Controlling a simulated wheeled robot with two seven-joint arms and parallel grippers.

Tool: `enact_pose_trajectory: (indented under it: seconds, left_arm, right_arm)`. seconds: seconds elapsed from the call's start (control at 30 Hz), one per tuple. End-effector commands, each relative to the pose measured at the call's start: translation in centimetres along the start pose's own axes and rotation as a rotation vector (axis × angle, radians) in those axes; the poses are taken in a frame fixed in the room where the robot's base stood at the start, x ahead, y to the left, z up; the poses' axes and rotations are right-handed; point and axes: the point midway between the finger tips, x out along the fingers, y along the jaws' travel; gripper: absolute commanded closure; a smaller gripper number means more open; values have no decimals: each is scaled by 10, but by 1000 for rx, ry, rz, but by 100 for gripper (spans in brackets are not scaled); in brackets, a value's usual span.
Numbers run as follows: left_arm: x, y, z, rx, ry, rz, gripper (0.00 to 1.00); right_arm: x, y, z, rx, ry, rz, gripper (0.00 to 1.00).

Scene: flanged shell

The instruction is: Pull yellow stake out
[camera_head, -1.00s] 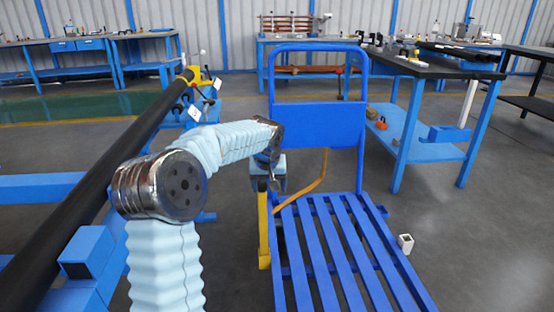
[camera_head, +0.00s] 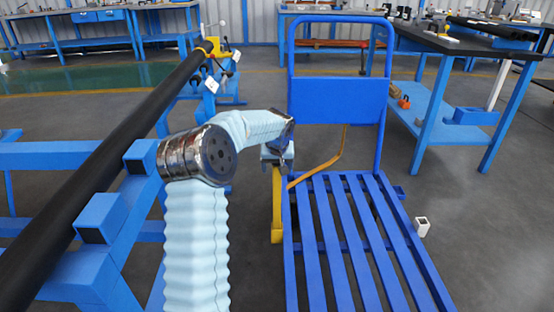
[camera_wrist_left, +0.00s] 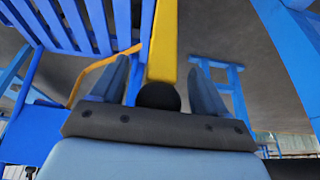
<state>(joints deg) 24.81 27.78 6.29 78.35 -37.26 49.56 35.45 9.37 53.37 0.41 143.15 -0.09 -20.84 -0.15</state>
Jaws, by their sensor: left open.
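The yellow stake (camera_head: 277,208) stands upright along the left edge of the blue slatted cart (camera_head: 335,100). My left gripper (camera_head: 276,168) is at the stake's upper end, with the fingers pointing down. In the left wrist view, the yellow stake (camera_wrist_left: 162,45) lies between the two open fingers of my left gripper (camera_wrist_left: 160,75), with a gap visible on both sides. A dark round part (camera_wrist_left: 158,97) shows at the stake's near end, close to the palm. My right gripper is not in view.
A thin bent yellow rod (camera_head: 322,172) runs from near the stake to the cart's back frame. A long black pipe (camera_head: 100,168) lies on blue supports (camera_head: 100,218) at left. A small white block (camera_head: 421,226) is on the floor right of the cart. Blue workbenches stand behind.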

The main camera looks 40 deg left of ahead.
Motion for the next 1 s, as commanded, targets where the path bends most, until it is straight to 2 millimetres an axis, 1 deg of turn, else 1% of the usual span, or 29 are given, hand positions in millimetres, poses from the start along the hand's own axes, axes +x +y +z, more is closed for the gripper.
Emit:
enact_pose_trajectory:
  seconds: [0.1, 0.33, 0.37, 0.83, 1.0]
  left_arm:
    - [5, 0, 0, 0, 1, 0, 26]
    - [6, 0, 0, 0, 1, 1, 26]
    - [6, 0, 0, 0, 1, 1, 27]
    - [5, 0, 0, 0, 0, 1, 99]
    - [3, 0, -1, -1, 3, 2, 100]
  right_arm:
    - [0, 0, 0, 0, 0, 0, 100]
    - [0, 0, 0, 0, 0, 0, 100]
    - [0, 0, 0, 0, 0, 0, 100]
    - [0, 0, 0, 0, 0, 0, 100]
    - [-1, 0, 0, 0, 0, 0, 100]
